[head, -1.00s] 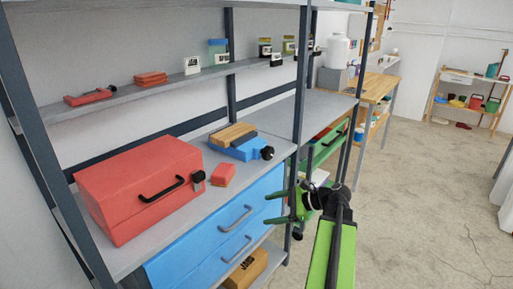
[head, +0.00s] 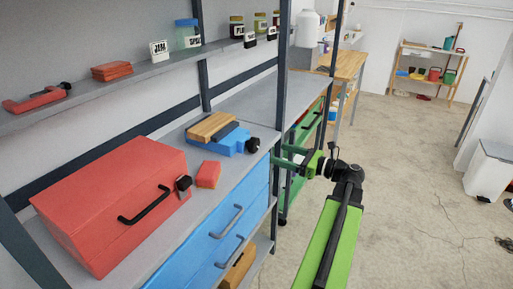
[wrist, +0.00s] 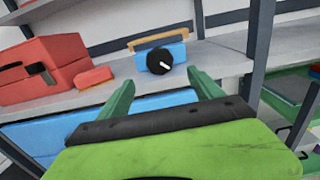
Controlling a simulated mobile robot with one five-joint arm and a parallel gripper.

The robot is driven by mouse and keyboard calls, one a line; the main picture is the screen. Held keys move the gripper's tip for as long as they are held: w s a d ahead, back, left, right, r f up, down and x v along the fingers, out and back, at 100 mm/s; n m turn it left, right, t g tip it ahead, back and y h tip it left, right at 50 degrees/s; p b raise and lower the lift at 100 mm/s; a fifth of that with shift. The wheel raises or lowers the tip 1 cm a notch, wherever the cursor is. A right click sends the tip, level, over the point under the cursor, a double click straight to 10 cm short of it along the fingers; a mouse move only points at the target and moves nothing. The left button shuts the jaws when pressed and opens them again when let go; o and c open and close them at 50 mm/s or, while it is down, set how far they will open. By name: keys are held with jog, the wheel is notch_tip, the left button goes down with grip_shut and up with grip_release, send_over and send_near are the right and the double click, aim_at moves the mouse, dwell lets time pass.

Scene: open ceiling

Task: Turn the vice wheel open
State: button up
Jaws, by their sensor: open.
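The blue vice (head: 236,142) sits on the grey shelf top, with a wooden block (head: 212,127) along its back. Its black wheel (head: 253,145) is on the end facing the aisle. In the wrist view the vice (wrist: 178,54) is ahead, and its wheel (wrist: 159,61) shows a white bar across the face. My gripper (head: 288,157) is open and empty, to the right of the vice and in front of the shelf. In the wrist view its two green fingers (wrist: 160,95) stand apart, with the wheel beyond and between them, not touching it.
A red toolbox (head: 115,200) and a small red block (head: 208,174) stand left of the vice. Blue drawers (head: 228,222) with handles lie below. A dark shelf post (head: 278,120) stands just right of the vice. The floor (head: 410,190) at right is clear.

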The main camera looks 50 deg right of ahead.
aim_at(257, 146)
jog(key=x, duration=1)
jog(key=shift+w, duration=0.15)
jog(key=c, duration=1.4)
jog(key=shift+o, duration=0.2)
jog(key=shift+d+n, duration=0.1)
jog(key=shift+n, duration=1.5)
jog(key=o, duration=1.4)
jog(key=shift+c, duration=0.2)
jog(key=v, duration=1.7)
jog(key=shift+s, duration=0.3)
